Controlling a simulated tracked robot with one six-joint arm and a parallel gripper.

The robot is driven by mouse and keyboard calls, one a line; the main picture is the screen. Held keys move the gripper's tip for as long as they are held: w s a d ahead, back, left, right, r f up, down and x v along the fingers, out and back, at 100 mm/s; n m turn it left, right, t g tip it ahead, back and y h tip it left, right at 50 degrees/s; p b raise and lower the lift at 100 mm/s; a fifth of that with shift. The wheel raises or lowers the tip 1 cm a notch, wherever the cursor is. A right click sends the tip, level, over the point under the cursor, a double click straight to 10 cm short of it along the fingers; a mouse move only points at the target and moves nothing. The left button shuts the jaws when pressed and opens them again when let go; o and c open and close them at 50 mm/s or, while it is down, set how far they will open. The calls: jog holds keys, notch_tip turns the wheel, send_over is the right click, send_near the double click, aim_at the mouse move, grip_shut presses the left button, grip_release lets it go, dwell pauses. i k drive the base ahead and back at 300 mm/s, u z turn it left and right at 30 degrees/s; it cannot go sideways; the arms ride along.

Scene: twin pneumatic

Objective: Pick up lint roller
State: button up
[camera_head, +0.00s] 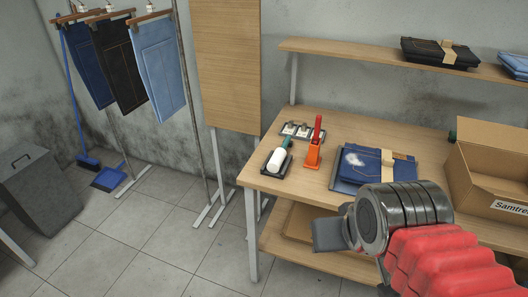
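My gripper (328,234) shows only as a dark grey block beside the metal joint of my arm. It is in front of the table's front edge, nearer the camera and to the right of the roller, apart from it. Whether its fingers are open or shut does not show.
An orange stand with a red handle (314,148) is just right of the roller. Small items on a dark tray (304,131) lie behind. Folded jeans (366,166) and an open cardboard box (482,165) are to the right. A wooden board (228,65) stands at left.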

aim_at(276, 161)
jog(key=u, duration=0.4)
jog(key=i, duration=0.6)
jog(key=u, duration=0.95)
jog(key=i, duration=1)
jog(key=u, duration=0.4)
